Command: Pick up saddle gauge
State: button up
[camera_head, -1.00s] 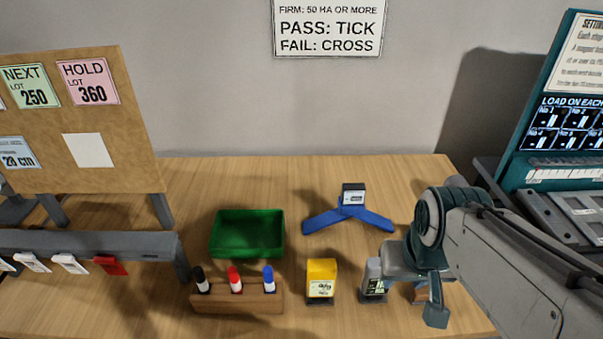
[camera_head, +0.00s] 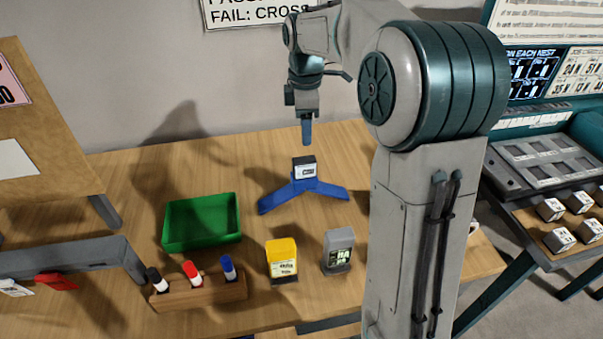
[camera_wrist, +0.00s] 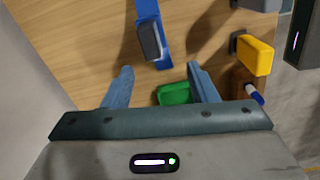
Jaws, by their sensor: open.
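The saddle gauge, a blue V-shaped body (camera_head: 303,186) with a small dark box and pale display (camera_head: 305,170) on its middle, sits on the wooden table. In the wrist view its blue body (camera_wrist: 163,52) and dark box (camera_wrist: 149,41) lie at the top centre, partly cut off by the edge. My gripper (camera_head: 307,133) is above and a little behind the gauge in the head view, pointing down and apart from it. In the wrist view its two blue fingers (camera_wrist: 160,72) are spread wide with nothing between them in their grasp.
A green tray (camera_head: 203,241) stands left of the gauge. In front are a wooden marker holder (camera_head: 200,292), a yellow device (camera_head: 282,258) and a grey device (camera_head: 339,250). A brown board (camera_head: 45,130) stands left. My arm hides the table's right side.

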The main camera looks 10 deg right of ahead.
aim_at(304, 159)
jog(key=shift+n, duration=0.9)
jog(key=f, duration=0.3)
jog(key=w+f, duration=0.1)
jog(key=f, duration=0.2)
jog(key=w+f, duration=0.1)
jog(key=f, duration=0.2)
jog(key=shift+w+d, duration=0.2)
jog(key=shift+w, duration=0.05)
jog(key=shift+s+f+p, duration=0.15)
jog(key=shift+f+p, duration=0.25)
jog(key=shift+f, duration=2.3)
jog(key=shift+c, duration=0.3)
grip_shut()
